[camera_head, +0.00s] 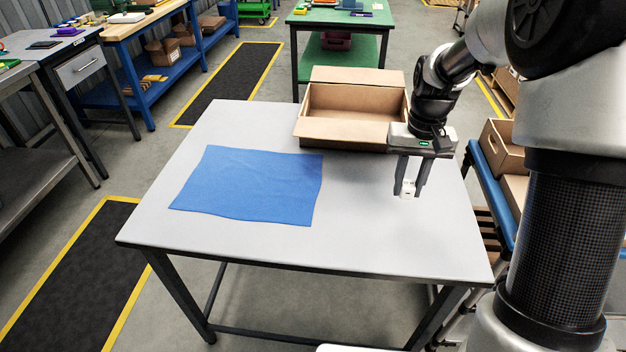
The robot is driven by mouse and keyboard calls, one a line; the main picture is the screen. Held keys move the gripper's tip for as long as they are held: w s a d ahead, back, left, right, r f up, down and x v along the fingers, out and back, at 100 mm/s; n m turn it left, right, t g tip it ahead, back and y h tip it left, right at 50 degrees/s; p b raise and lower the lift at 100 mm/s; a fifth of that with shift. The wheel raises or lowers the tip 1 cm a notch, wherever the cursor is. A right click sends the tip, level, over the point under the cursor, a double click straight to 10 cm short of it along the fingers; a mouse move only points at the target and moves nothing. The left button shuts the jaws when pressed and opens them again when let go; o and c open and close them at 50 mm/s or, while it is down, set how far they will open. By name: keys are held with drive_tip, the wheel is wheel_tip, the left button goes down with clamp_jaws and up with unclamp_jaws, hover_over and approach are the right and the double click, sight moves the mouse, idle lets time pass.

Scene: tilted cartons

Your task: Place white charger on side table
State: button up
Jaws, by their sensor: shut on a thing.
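The white charger (407,190) is a small white block between the fingertips of my gripper (408,188). My gripper points down and is shut on it, over the right part of a grey-topped table (370,235). I cannot tell whether the charger touches the tabletop or hangs just above it. The fingers hide part of its sides. Which table is the side table does not show for certain.
A blue cloth (250,185) lies on the left of the grey table. An open cardboard carton (352,108) stands at its back, close behind my gripper. The front middle is clear. A blue-edged cart (490,190) with cartons stands right; a green table (345,20) stands behind.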

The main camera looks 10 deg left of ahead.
sight(397, 221)
drive_tip(key=shift+w+r, duration=0.1)
drive_tip(key=shift+r, duration=0.3)
wheel_tip(397, 221, down, 10)
drive_tip(key=shift+r+b, duration=0.1)
drive_tip(key=shift+b, duration=1.1)
drive_tip(key=shift+f, duration=0.25)
drive_tip(key=o, duration=1.1)
drive_tip(key=shift+r, duration=0.1)
